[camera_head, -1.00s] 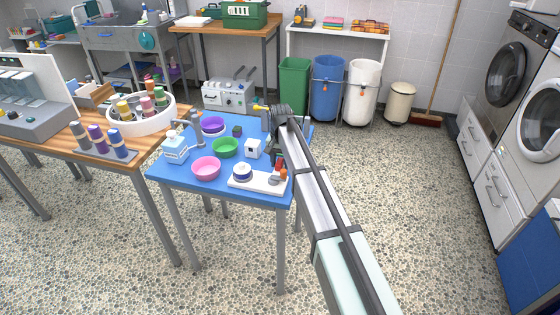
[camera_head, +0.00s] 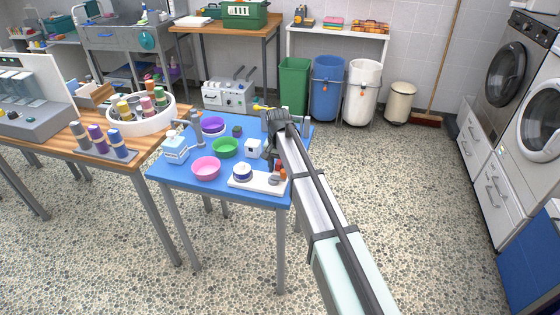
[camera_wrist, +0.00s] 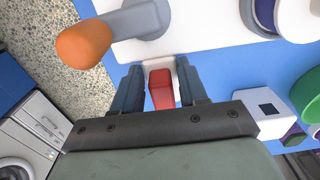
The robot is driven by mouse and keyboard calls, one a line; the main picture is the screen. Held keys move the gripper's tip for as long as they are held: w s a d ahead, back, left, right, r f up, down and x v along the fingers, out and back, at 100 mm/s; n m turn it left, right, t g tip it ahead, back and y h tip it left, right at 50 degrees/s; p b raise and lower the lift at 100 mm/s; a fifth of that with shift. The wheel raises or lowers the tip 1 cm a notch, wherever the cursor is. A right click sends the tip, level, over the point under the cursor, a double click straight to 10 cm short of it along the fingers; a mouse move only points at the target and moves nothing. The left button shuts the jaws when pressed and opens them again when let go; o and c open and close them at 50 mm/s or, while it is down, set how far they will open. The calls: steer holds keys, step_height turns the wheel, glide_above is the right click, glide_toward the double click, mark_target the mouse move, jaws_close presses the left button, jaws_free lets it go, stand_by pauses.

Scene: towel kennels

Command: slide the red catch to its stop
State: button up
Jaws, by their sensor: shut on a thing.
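The red catch (camera_wrist: 161,90) shows in the wrist view between the two fingers of my gripper (camera_wrist: 161,72), on a white slide piece at the edge of a white base plate (camera_wrist: 215,25). My gripper is shut on the catch, one dark finger on each side of it. In the head view my gripper (camera_head: 271,163) is low at the right side of the blue table, beside the white base plate (camera_head: 259,185). The catch cannot be made out clearly there, and its stop cannot be told apart in either view.
An orange-tipped grey handle (camera_wrist: 85,45) stands on the plate close to my left finger. A round white-and-blue part (camera_head: 242,172) sits on the plate. A white cube (camera_head: 253,147), a green bowl (camera_head: 225,147) and a pink bowl (camera_head: 206,168) are nearby.

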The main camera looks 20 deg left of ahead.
mark_target(278, 165)
steer(key=shift+s, duration=0.3)
steer(key=o, duration=0.6)
steer(key=shift+c, duration=0.2)
steer(key=o, duration=0.6)
steer(key=shift+r, duration=0.65)
steer(key=shift+c, duration=0.2)
steer(key=shift+o, duration=0.4)
steer(key=shift+r, duration=0.3)
steer(key=shift+w+r, duration=0.15)
steer(key=shift+r, duration=0.55)
steer(key=shift+w+r, duration=0.1)
steer(key=shift+r, duration=3.3)
